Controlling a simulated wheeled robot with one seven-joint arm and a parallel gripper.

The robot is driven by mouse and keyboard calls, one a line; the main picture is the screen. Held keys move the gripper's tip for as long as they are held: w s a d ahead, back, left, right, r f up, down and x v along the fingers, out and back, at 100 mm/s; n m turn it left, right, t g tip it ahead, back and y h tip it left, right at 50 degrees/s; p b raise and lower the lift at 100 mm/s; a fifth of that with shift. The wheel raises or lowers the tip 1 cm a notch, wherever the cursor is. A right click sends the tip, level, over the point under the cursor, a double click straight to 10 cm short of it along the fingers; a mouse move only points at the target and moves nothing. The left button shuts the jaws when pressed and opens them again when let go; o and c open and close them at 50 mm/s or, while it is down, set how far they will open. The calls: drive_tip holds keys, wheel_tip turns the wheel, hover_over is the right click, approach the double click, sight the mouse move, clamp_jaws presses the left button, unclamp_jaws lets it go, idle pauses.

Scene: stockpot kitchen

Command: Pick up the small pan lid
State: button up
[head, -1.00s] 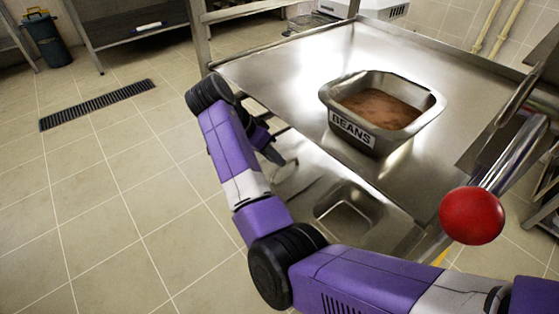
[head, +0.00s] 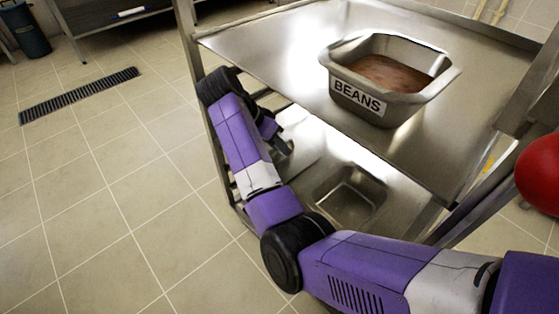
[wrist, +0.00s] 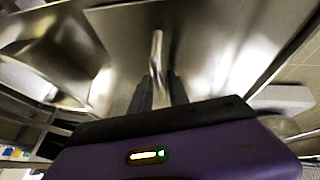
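My gripper (head: 283,146) is beside the left edge of the steel table, just above the lower shelf in the head view. In the wrist view, my gripper's two dark fingers (wrist: 161,82) stand on either side of a thin, upright metal bar (wrist: 157,50). The bar looks like a handle, possibly the lid's. I cannot tell whether the fingers touch it. A flat metal surface lies behind the bar; I cannot tell whether it is the lid or the shelf. No pan lid is clearly visible in the head view.
A steel pan labelled BEANS (head: 375,101), with brown contents, stands on the table top (head: 275,62). A small steel pan (head: 350,195) sits on the lower shelf. A red ball (head: 541,175) is at the right. The tiled floor (head: 90,210) at the left is clear, with a drain grate (head: 78,95).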

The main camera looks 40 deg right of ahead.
drive_tip(key=shift+f, duration=0.1)
drive_tip(key=shift+c, duration=0.4)
clamp_jaws()
idle(1.0)
